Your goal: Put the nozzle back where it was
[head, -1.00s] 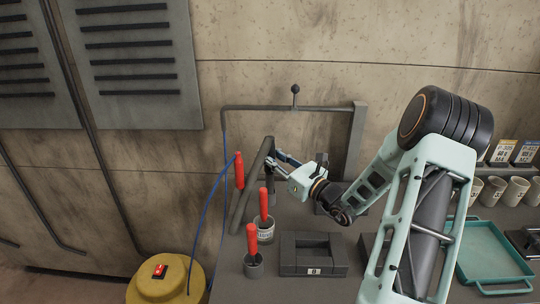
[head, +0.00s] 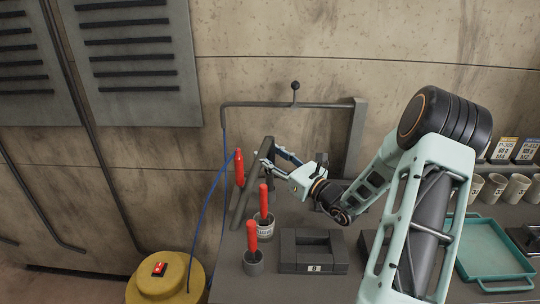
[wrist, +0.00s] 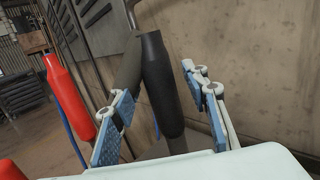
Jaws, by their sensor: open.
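A dark tapered cylinder, which looks like the nozzle (wrist: 160,85), stands upright between my gripper's fingers in the wrist view, with visible gaps on both sides. It leans near a grey slanted tube (wrist: 128,68) behind it. In the head view the slanted tube (head: 243,195) stands at the left end of the bench, and the nozzle is hard to separate from it and my fingers. My gripper (head: 276,159) is open around the nozzle, its two blue-padded fingers (wrist: 160,105) apart.
A red tool (head: 239,168) with a blue hose (head: 206,215) is close to the left. Red-handled tools stand in two cups (head: 254,262) (head: 263,230) in front. A grey block (head: 300,265), a green tray (head: 490,250) and a yellow canister (head: 165,285) are nearby.

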